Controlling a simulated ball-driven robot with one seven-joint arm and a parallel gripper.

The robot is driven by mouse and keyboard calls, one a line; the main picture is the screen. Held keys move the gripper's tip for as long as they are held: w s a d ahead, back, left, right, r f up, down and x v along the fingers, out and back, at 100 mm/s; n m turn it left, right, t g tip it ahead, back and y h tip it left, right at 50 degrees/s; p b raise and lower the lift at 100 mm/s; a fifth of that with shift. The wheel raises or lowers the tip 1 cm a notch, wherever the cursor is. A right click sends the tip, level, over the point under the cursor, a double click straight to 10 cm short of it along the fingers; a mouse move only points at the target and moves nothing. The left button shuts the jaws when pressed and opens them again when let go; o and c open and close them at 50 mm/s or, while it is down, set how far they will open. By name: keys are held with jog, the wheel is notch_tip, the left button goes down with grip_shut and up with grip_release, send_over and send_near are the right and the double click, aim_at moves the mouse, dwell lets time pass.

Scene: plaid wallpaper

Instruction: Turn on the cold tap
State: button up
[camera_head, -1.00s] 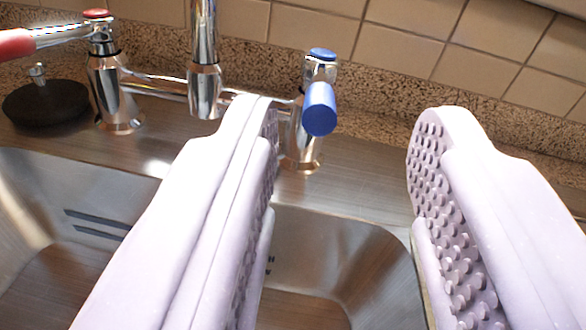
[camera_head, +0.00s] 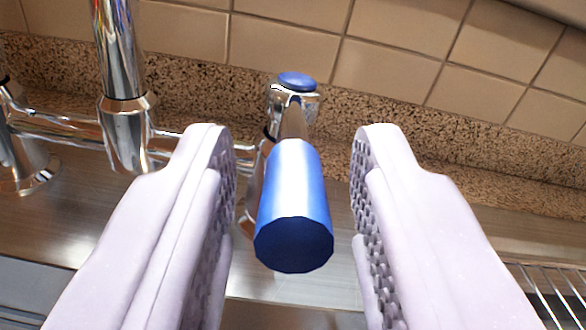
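The cold tap's blue handle (camera_head: 293,205) points toward me, its dark blue end facing the camera. It joins a chrome valve with a blue cap (camera_head: 296,81) on top. My gripper (camera_head: 294,150) is open, with one pale, studded finger on each side of the blue handle. A gap shows between the handle and the right finger, and a narrower one on the left. The lower part of the cold valve is mostly hidden behind the handle and left finger.
The chrome spout (camera_head: 121,90) rises left of the cold tap, and a chrome pipe (camera_head: 62,128) runs left from it. A tiled wall (camera_head: 390,75) and a speckled backsplash (camera_head: 200,88) stand behind. A wire rack (camera_head: 548,292) shows at lower right.

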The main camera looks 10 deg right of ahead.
grip_shut()
jog(key=shift+d, duration=0.1)
jog(key=d+n+y+b, duration=0.1)
jog(key=y, duration=0.1)
jog(key=d+n+y+b, duration=0.1)
jog(key=y, duration=0.1)
jog(key=shift+w+d+n+g, duration=0.15)
jog(key=shift+n+g, duration=0.15)
jog(key=shift+n, duration=0.1)
jog(key=shift+o, duration=1)
grip_release()
